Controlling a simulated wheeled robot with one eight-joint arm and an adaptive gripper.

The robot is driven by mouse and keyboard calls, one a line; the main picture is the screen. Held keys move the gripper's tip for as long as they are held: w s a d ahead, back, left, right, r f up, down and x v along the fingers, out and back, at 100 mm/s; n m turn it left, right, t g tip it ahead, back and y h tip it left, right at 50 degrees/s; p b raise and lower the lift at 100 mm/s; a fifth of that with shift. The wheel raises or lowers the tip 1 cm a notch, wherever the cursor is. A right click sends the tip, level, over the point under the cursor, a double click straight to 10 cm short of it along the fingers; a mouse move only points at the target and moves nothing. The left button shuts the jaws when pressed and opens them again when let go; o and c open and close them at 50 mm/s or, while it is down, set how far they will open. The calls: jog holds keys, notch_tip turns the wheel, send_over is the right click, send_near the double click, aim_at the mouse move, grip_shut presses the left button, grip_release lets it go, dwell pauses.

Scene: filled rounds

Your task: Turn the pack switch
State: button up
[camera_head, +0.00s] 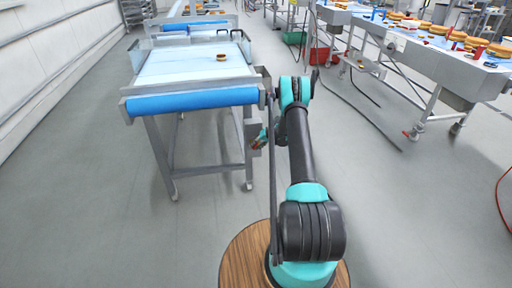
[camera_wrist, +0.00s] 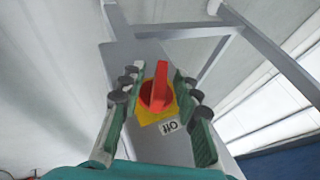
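The pack switch is a red rotary knob (camera_wrist: 160,84) on a yellow plate (camera_wrist: 168,115), mounted on a grey panel. A white label (camera_wrist: 169,127) beside it reads "Off", upside down in the wrist view. The knob's red handle points nearly straight up in that view. My gripper (camera_wrist: 159,75) is open, with its green fingers on either side of the knob and gaps visible between them and it. In the head view my gripper (camera_head: 261,139) is at the grey box (camera_head: 252,128) on the conveyor's right side; the knob is hard to make out there.
The conveyor (camera_head: 195,64) with a blue front roller (camera_head: 190,100) stands left of my arm, carrying one small round item (camera_head: 221,57). Another conveyor (camera_head: 430,60) with several filled rounds is at the right. Open floor lies between them, with cables on it.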

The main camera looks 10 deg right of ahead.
grip_shut()
jog(key=shift+a+n+h, duration=0.2)
jog(key=shift+n+h, duration=0.2)
jog(key=shift+h, duration=2.3)
jog(key=shift+d+n, duration=0.1)
jog(key=shift+n, duration=0.2)
grip_release()
jog(key=shift+r, duration=0.15)
jog(key=v, duration=1.1)
jog(key=shift+a+r, duration=0.25)
jog(key=shift+r, duration=0.2)
